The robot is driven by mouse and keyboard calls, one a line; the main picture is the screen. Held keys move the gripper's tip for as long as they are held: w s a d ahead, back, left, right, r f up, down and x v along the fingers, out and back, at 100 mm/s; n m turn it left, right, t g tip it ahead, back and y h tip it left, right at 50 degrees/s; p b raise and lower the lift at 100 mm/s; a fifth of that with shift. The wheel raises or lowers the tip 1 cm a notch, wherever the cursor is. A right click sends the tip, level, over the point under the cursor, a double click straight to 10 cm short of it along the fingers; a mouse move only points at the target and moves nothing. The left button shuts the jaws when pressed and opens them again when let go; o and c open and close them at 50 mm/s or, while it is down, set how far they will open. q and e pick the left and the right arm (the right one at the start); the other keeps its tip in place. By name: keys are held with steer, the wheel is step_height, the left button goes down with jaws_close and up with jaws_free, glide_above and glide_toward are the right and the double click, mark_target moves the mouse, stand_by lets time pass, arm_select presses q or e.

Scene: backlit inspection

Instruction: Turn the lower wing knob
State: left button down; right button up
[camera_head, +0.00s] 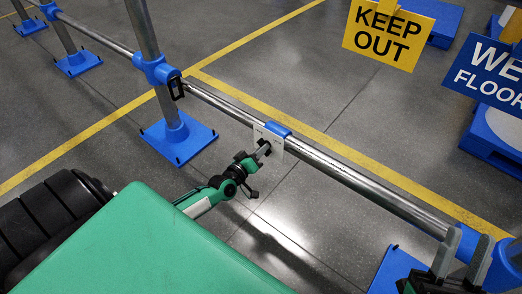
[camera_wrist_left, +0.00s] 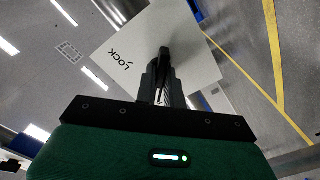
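A white plate (camera_head: 268,140) hangs from the metal rail under a blue clip. In the left wrist view the plate (camera_wrist_left: 145,45) reads "LOCK" and looks turned. A dark wing knob (camera_wrist_left: 165,54) stands out from its face. My left gripper (camera_head: 262,151) is at the plate, and its fingers (camera_wrist_left: 164,80) are close together around the knob. The fingers hide much of the knob, and no second knob can be made out on the plate. My right gripper (camera_head: 463,254) is at the lower right, apart from the plate, its two fingers spread and nothing seen between them.
The metal rail (camera_head: 345,172) runs across on posts with blue bases (camera_head: 180,140). A black handle (camera_head: 177,88) sits on a blue post clamp. A yellow "KEEP OUT" sign (camera_head: 388,32) and a blue sign (camera_head: 490,72) stand behind. The floor beyond the rail is mostly clear.

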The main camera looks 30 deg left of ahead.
steer(key=s+a+f+g+h+p, duration=0.1)
steer(key=s+a+f+g+p, duration=0.15)
steer(key=f+g, duration=0.6)
steer(key=s+a+f+g+p, duration=0.1)
steer(key=a+f+g+p, duration=0.3)
steer(key=f, duration=0.7)
arm_select(q)
steer(key=shift+m+p, duration=1.9)
steer(key=shift+m, duration=6.9)
arm_select(e)
steer(key=s+d+g+h, duration=0.3)
steer(key=d+g+h, duration=0.1)
steer(key=d+g, duration=0.4)
steer(key=shift+d+f+h, duration=0.15)
steer(key=shift+d+h, duration=0.25)
steer(key=shift+d, duration=1.1)
arm_select(q)
steer(key=shift+m, duration=0.3)
steer(key=c, duration=1.5)
jaws_free()
